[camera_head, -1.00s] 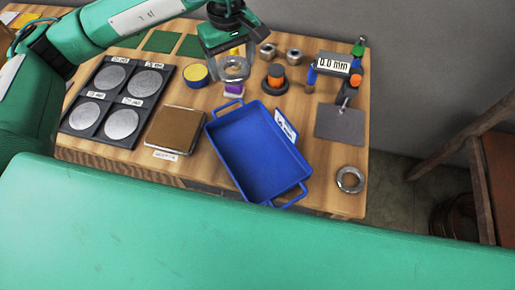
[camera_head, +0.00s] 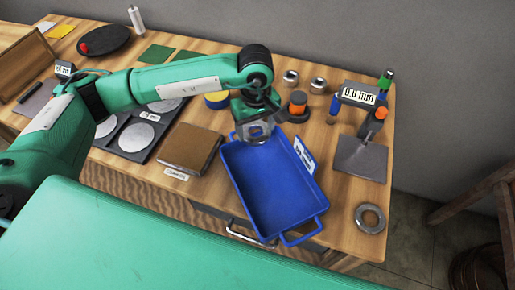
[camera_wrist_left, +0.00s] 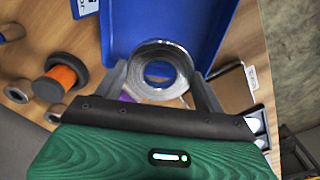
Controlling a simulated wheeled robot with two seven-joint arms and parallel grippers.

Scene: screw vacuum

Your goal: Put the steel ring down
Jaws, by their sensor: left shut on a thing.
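My left gripper (camera_head: 258,138) is shut on a steel ring (camera_head: 259,131), above the far end of the blue tray (camera_head: 232,171). In the left wrist view the shiny ring (camera_wrist_left: 160,48) sits between the two fingers of the gripper (camera_wrist_left: 161,80), and the blue tray (camera_wrist_left: 222,30) shows beneath and through its hole. A second steel ring (camera_head: 370,207) lies flat on the table's right front corner. My right gripper is not in view.
A brown pad (camera_head: 190,148) lies left. Bare wood surrounds the loose ring.

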